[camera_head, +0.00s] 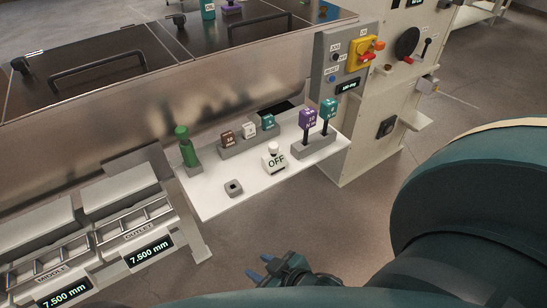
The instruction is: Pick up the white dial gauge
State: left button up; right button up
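A small white device marked OFF (274,160), which looks like the white dial gauge, stands upright on the white shelf (218,206) near its front edge. My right gripper (259,266) is at the bottom middle, in front of and below the gauge in the picture, apart from it. Its two blue fingertips are spread with a gap between them, and it looks empty. My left gripper is not in view.
A green bottle-like object (186,147), a holder with labelled blocks (249,130) and two purple and teal levers (318,120) stand behind and beside the gauge. A small grey socket (233,187) is to its left. A control panel (342,60) rises at the right.

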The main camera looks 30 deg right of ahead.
aim_at(272, 162)
jog(key=i+j+u, duration=0.1)
jog(key=i+u, duration=0.25)
jog(key=u, duration=0.15)
jog(key=i+u, duration=0.35)
jog(key=u, duration=0.15)
jog(key=j+z, duration=0.5)
jog(key=j, duration=0.5)
jog(key=z, duration=2.3)
jog(key=i+l, duration=0.15)
jog(key=l, duration=0.25)
jog(key=i+l, duration=0.1)
jog(key=l, duration=0.25)
